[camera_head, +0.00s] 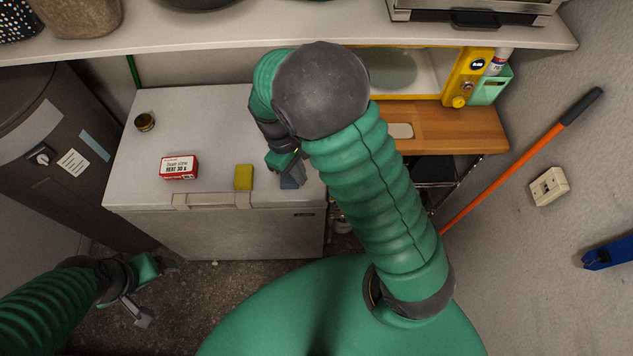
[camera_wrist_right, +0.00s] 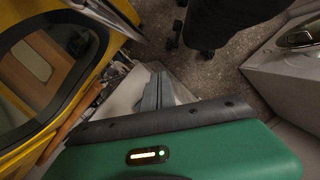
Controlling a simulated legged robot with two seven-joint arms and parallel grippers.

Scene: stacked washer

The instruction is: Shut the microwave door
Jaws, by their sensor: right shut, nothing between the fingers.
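The yellow microwave (camera_head: 466,77) stands at the back right on a wooden board. Its cavity is open to view, with a round plate inside. Its door (camera_wrist_right: 85,60), a yellow frame with a dark window, stands open at the left of the right wrist view; in the head view my right arm hides it. My right gripper (camera_head: 290,178) is shut and empty, above the right front of the white chest; its fingers (camera_wrist_right: 155,90) show to the right of the door, apart from it. My left gripper (camera_head: 150,291) is low at the left, empty, with its fingers apart.
The white chest (camera_head: 225,125) carries a red-and-white box (camera_head: 179,167), a yellow sponge (camera_head: 243,178) and a small jar (camera_head: 145,122). A shelf (camera_head: 210,38) runs above. The wooden board (camera_head: 455,128) holds a pale flat item (camera_head: 400,131). An orange-handled pole (camera_head: 520,170) leans at the right.

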